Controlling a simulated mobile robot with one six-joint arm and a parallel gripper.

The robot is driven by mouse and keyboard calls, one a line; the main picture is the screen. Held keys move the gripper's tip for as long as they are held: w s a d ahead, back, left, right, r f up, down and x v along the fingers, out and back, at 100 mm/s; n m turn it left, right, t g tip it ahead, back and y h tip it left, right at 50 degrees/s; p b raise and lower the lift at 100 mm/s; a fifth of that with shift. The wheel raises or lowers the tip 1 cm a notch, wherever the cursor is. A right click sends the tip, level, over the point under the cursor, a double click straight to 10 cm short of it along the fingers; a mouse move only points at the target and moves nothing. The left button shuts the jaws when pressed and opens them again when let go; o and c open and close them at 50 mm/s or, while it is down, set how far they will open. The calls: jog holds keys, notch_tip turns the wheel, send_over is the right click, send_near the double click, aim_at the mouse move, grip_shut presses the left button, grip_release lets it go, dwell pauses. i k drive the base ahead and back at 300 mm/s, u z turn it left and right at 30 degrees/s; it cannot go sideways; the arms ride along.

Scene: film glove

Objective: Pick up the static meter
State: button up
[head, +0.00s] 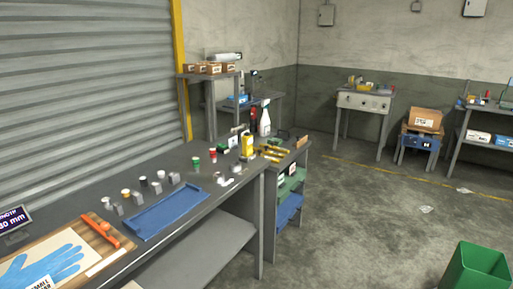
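I cannot tell for sure which thing is the static meter; several items on the workbench (238,192) are too small to identify. An upright yellow item (247,143) stands towards the bench's far end, near a white spray bottle (265,118). Red-topped (213,155) and green (196,163) small containers stand left of it. Small grey and white pieces (237,169) lie in front of it. My gripper is not in view.
A blue tray (165,213) and a board with a blue glove (45,264) and orange tool (112,236) occupy the near bench. A shutter (80,90) stands behind. A green bin (477,268) is at lower right. The middle floor (360,220) is clear.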

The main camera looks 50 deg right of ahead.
aim_at(248, 139)
jog(key=u, duration=1.5)
jog(key=k, duration=0.1)
jog(key=z, duration=3.1)
jog(key=k, duration=0.9)
jog(key=u, duration=0.15)
jog(key=i, duration=0.8)
